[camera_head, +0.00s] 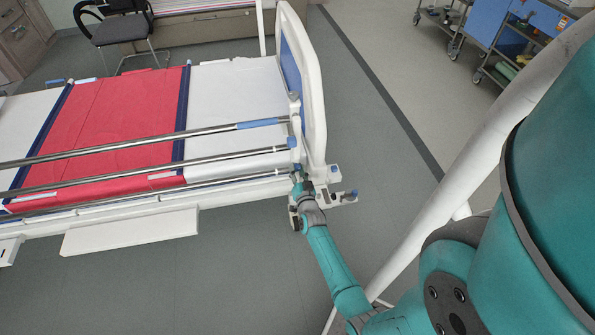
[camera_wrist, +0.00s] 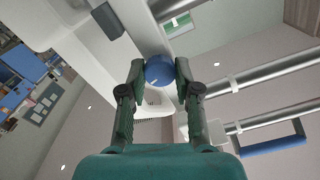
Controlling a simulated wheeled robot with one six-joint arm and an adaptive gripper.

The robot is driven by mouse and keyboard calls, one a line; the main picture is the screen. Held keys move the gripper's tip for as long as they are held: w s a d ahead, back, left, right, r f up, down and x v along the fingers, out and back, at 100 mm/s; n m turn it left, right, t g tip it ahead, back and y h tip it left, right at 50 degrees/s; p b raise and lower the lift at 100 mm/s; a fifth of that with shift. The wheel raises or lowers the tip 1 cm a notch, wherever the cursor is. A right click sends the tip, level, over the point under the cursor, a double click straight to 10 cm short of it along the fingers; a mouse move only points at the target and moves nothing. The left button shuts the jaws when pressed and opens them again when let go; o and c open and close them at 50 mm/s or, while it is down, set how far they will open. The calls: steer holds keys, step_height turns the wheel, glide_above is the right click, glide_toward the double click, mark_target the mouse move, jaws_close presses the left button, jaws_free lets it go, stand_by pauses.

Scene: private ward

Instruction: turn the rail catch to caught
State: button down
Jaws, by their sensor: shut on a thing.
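The rail catch (camera_wrist: 160,72) shows in the wrist view as a round blue knob with a small pale mark, on the white end frame of the bed. My gripper (camera_wrist: 160,76) has one finger on each side of the knob and is shut on it. In the head view my gripper (camera_head: 298,183) is at the lower corner of the bed's end, beside the rails. There the knob is mostly hidden by my gripper. I cannot tell from the mark which setting the catch is at.
Side rails (camera_head: 150,148) run along the bed, left of my gripper. The bed's end board (camera_head: 308,75) rises behind it. A white bracket with a blue knob (camera_head: 352,194) juts out to the right. Bare floor (camera_head: 235,265) lies in front. A blue cart (camera_head: 490,20) stands far right.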

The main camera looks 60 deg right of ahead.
steer(key=m, duration=0.4)
stand_by(0.6)
steer(key=c, duration=0.8)
jaws_free()
steer(key=v, duration=1.2)
steer(key=shift+s, duration=0.1)
